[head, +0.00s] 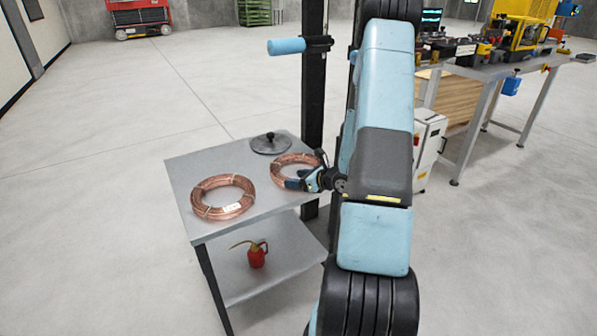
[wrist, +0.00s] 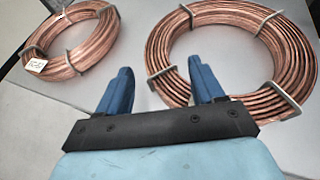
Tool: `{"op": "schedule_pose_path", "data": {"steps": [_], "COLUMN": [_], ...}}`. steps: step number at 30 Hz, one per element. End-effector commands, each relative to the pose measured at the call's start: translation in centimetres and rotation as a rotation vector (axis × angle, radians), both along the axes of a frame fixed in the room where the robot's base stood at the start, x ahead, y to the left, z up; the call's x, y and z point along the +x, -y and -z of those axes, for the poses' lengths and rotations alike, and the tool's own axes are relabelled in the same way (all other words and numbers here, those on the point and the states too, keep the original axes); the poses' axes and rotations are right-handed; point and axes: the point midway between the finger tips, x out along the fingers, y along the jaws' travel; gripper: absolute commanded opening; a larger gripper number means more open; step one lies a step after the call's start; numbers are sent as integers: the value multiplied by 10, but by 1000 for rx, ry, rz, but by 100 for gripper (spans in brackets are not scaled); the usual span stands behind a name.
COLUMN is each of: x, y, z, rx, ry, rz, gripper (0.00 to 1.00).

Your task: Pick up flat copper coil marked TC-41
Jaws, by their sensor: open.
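Two flat copper coils lie on the top of a grey cart. The left coil (head: 247,190) carries a white tag (head: 232,208); in the wrist view this coil (wrist: 85,55) is at upper left, its tag (wrist: 37,65) too small to read surely. The right coil (head: 280,165) is the nearer one in the wrist view (wrist: 160,50), bound with metal clips; no tag shows on it. My gripper (head: 301,183) is open at the right coil's near edge. In the wrist view its blue fingers (wrist: 160,75) appear on either side of that coil's left band; contact cannot be told.
A dark round lid with a knob (head: 270,143) lies behind the coils on the cart top (head: 185,165). A red oil can (head: 257,255) stands on the lower shelf. A dark post (head: 313,80) rises behind the cart. A cluttered workbench (head: 480,70) is at right. The floor at left is clear.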

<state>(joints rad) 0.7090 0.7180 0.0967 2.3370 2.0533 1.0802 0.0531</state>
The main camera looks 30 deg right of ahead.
Motion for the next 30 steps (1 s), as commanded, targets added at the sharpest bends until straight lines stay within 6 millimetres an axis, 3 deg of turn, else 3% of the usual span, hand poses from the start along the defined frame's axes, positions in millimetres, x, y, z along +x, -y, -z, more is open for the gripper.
{"op": "schedule_pose_path", "data": {"steps": [13, 21, 30], "x": [38, 42, 41], "y": [-23, -24, -24], "z": [16, 18, 18], "rx": [1, 0, 0], "ry": [0, 0, -1], "rz": [-2, 0, 0], "gripper": [67, 67, 39]}}
